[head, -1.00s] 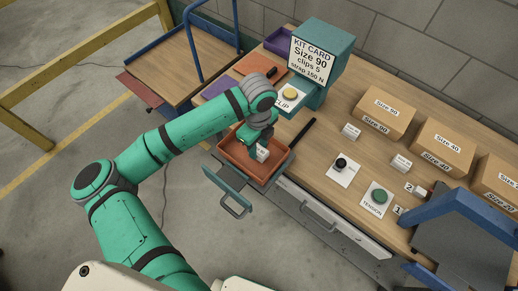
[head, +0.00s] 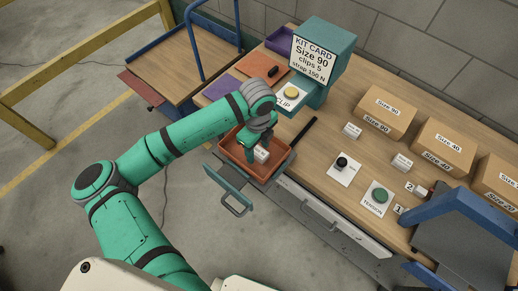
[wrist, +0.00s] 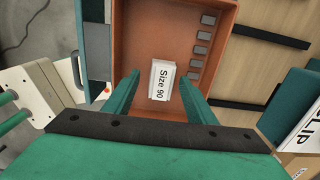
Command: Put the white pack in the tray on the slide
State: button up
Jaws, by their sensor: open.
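The white pack, marked "Size 90" (wrist: 162,80), lies flat on the floor of the orange tray (wrist: 118,40) in the wrist view. In the head view the pack (head: 261,155) shows inside the tray (head: 238,170), partly beside my fingers. My gripper (wrist: 160,77) is open, with one green finger on each side of the pack and a gap visible on both sides. In the head view my gripper (head: 251,152) points down into the tray. The tray sits at the bench's front edge by the teal slide (head: 228,180).
Several small grey pieces (wrist: 201,50) line the tray's right wall in the wrist view. A black bar (head: 302,132) lies right of the tray. The teal kit-card stand (head: 326,60) rises behind. Cardboard boxes (head: 386,112) and small white packs (head: 351,130) stand to the right.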

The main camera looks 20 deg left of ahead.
aim_at(259, 151)
notch_tip(259, 151, up, 12)
jog(key=w+d+r+n+t+h, duration=0.2)
jog(key=w+d+n+t+h, duration=0.2)
jog(key=d, duration=0.7)
jog(key=w+d+r+n+t+h, duration=0.25)
jog(key=d+n+t+h, duration=0.2)
jog(key=d, duration=0.55)
jog(key=w+d+r+n+t+h, duration=0.25)
jog(key=w+d+n+t, duration=0.2)
jog(key=d, duration=0.65)
jog(key=s+a+f+n+t+y, duration=0.2)
jog(key=s+a+f+n+y, duration=0.25)
jog(key=s+f, duration=0.35)
jog(key=s+a+f+n+t+y, duration=0.1)
jog(key=s+a+f+n+y, duration=0.3)
jog(key=s+f+n, duration=0.3)
jog(key=s+a+f+m+y, duration=0.1)
jog(key=s+a, duration=0.3)
jog(key=s, duration=0.8)
jog(key=s+a+f+m+y, duration=0.1)
jog(key=s+a, duration=0.3)
jog(key=s, duration=0.7)
jog(key=shift+s+a+f+m+g, duration=0.2)
jog(key=shift+s+f+m+g, duration=0.15)
jog(key=shift+f, duration=0.35)
